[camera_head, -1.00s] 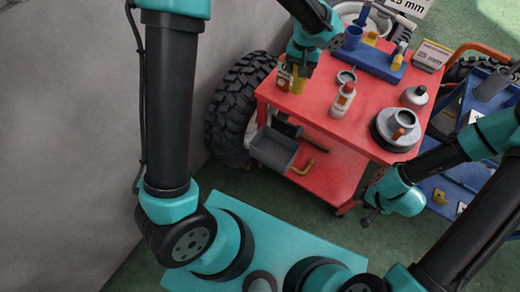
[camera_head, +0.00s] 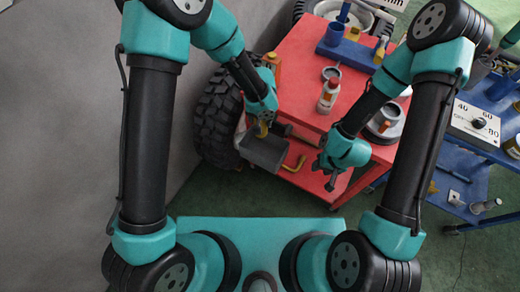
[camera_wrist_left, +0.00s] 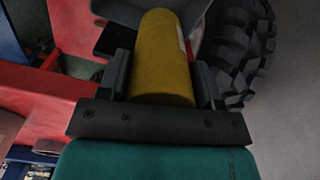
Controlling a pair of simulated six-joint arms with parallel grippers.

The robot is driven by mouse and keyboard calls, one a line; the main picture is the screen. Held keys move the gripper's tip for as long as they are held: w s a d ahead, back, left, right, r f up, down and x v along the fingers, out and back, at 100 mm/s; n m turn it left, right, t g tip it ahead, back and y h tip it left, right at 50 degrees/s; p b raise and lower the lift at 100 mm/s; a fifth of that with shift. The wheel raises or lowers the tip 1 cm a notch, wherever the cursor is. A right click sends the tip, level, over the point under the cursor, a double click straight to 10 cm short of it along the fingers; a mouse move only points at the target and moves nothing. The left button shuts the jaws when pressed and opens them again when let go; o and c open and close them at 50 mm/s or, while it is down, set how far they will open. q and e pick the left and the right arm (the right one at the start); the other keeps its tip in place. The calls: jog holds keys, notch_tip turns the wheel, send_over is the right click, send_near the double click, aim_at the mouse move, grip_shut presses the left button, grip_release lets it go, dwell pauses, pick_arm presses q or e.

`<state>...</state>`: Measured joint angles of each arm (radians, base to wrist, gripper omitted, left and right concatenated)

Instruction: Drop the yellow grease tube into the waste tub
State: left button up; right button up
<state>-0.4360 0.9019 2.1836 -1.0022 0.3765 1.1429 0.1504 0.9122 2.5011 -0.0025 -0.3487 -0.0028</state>
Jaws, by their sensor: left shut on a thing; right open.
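My left gripper (camera_head: 263,118) is shut on the yellow grease tube (camera_wrist_left: 162,60). The tube lies between the two fingers in the left wrist view, and a bit of it (camera_head: 262,130) shows below the gripper in the head view. The grey open tub (camera_head: 263,153), likely the waste tub, hangs at the left side of the red cart. The tube appears just above its back edge; the exact height cannot be told. My right gripper (camera_head: 331,180) is open and empty in front of the cart.
The red cart (camera_head: 305,65) carries a white bottle (camera_head: 328,95), a blue rack (camera_head: 347,52) and a yellow-orange item (camera_head: 271,60) at its left corner. A large black tyre (camera_head: 213,118) stands left of the tub. A blue cart (camera_head: 465,165) stands at the right.

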pick_arm(q)
jog(key=shift+s+f, duration=0.1)
jog(key=shift+f, duration=0.3)
jog(key=shift+f, duration=0.1)
jog(key=shift+f, duration=2.9)
jog(key=o, duration=1.1)
jog(key=shift+o, duration=0.2)
jog(key=shift+r, duration=0.1)
notch_tip(320, 180, up, 17)
jog(key=shift+r, duration=0.1)
